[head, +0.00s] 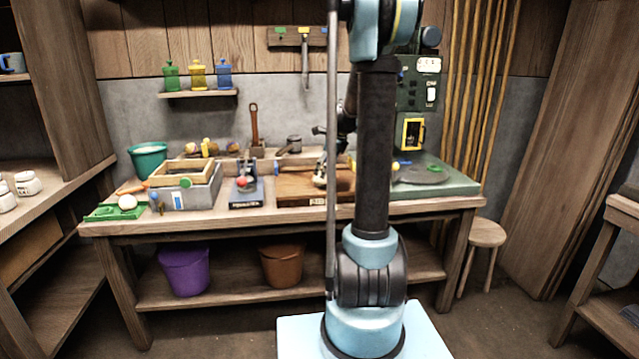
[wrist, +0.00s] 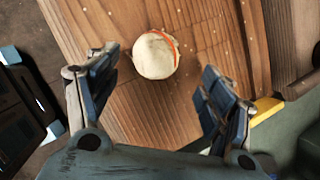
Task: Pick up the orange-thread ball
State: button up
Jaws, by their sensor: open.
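The orange-thread ball (wrist: 155,55) is a cream-white ball with a thin orange line on its right side. In the wrist view it rests on a wooden surface with plank lines. My gripper (wrist: 158,65) is open, with one finger left of the ball and the other to its right. Both fingers are apart from the ball, with bare wood showing between. In the head view my arm hides much of my gripper and the spot around it. Something pale shows there on the brown wooden board (head: 297,187), too small to identify.
The workbench (head: 250,214) also holds a grey box (head: 190,198), a green tray (head: 100,213) with a white ball (head: 127,202), and a dark stand (head: 246,197) with a red ball. A green machine (head: 455,185) stands right. A stool (head: 487,233) stands beside the bench.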

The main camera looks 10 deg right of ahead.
aim_at(320, 180)
jog(key=shift+a+x, duration=0.15)
jog(key=shift+x, duration=1.1)
jog(key=shift+a+x, duration=0.15)
jog(key=shift+x, duration=1.15)
jog(key=shift+s, duration=0.15)
jog(key=c, duration=1.2)
